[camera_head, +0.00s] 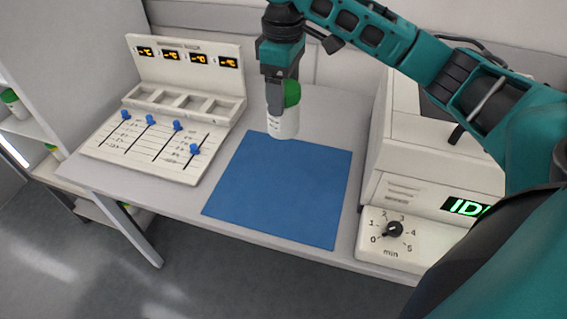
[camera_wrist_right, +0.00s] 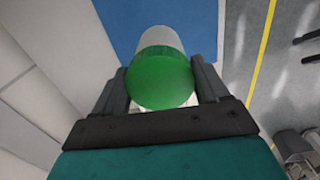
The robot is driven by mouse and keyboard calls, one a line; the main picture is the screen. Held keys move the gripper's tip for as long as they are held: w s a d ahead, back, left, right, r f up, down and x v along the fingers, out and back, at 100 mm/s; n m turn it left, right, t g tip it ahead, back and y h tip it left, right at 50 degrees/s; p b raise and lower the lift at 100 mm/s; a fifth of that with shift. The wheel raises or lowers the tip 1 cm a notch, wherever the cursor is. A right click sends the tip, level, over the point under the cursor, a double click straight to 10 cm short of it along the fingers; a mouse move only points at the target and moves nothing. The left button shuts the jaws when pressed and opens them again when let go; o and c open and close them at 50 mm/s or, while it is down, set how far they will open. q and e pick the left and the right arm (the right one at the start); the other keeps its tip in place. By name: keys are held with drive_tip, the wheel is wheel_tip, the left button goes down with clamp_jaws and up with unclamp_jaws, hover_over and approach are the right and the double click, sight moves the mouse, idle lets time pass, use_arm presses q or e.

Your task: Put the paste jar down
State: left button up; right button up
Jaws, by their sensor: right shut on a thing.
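The paste jar (camera_head: 284,124) is white with a green lid. In the head view it is at the far edge of the blue mat (camera_head: 283,196). My right gripper (camera_head: 283,98) points down and is shut on the jar. In the right wrist view the jar's green lid (camera_wrist_right: 160,78) sits between the two fingers of the gripper (camera_wrist_right: 162,88), with the blue mat (camera_wrist_right: 122,22) beyond. The jar looks upright. I cannot tell whether its base touches the mat or hangs just above it. My left gripper is not in view.
A white panel with blue sliders (camera_head: 150,140) and small displays stands left of the mat. A white machine with a timer dial (camera_head: 393,229) stands on the right. The mat's front is clear. Shelves with green-lidded jars (camera_head: 14,103) are at far left.

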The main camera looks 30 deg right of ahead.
wheel_tip(320, 180, down, 17)
drive_tip(key=b, duration=0.1)
drive_tip(key=shift+b, duration=0.35)
drive_tip(key=shift+f, duration=0.1)
drive_tip(key=o, duration=1.7)
drive_tip(key=shift+f, duration=0.1)
